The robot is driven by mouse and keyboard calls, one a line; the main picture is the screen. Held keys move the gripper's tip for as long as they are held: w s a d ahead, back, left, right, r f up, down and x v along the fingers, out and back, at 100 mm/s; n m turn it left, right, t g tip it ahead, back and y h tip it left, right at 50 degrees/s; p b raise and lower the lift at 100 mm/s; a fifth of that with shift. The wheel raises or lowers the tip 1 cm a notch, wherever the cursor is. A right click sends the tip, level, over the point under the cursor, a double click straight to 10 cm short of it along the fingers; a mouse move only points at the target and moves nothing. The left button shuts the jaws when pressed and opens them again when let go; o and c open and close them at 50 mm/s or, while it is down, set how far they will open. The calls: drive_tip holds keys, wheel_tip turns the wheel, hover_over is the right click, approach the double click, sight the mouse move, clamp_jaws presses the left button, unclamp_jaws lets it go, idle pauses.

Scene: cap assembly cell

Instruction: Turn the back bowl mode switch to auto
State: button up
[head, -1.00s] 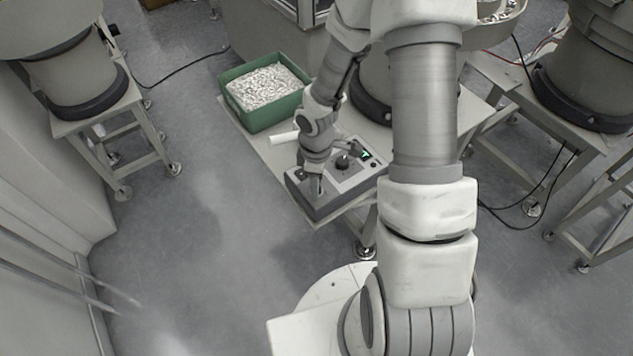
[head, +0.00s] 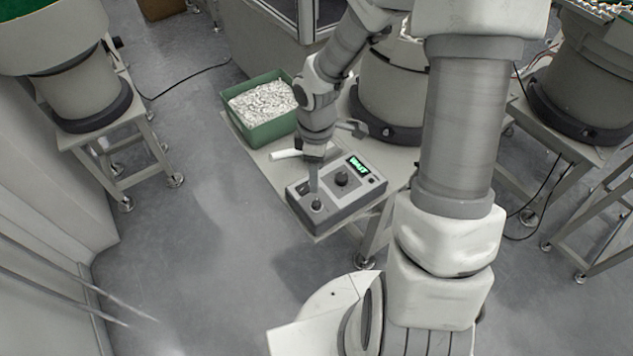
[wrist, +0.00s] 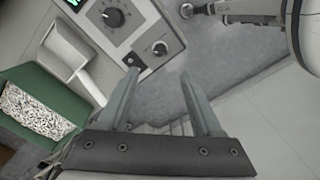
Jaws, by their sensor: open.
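The control box (head: 352,199) stands on the table, with a large dark knob (head: 341,179), a lit green display (head: 358,165) and a small round switch (head: 316,206) at its near left end. In the wrist view this small switch (wrist: 160,47) sits on the dark end panel, just beyond and between my fingertips. Its pointer setting is too small to read. My gripper (wrist: 159,74) is open and empty, fingers apart on either side of the switch's line and seemingly clear of it. In the head view my gripper (head: 314,190) points down at that end of the box.
A green bin (head: 262,132) full of small pale parts stands behind the box. A white scoop (wrist: 88,75) lies between bin and box. A bowl feeder (head: 388,90) stands close behind on the same table. The floor at left is open.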

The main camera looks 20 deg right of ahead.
wheel_tip(320, 180, up, 6)
drive_tip(key=shift+p, duration=0.55)
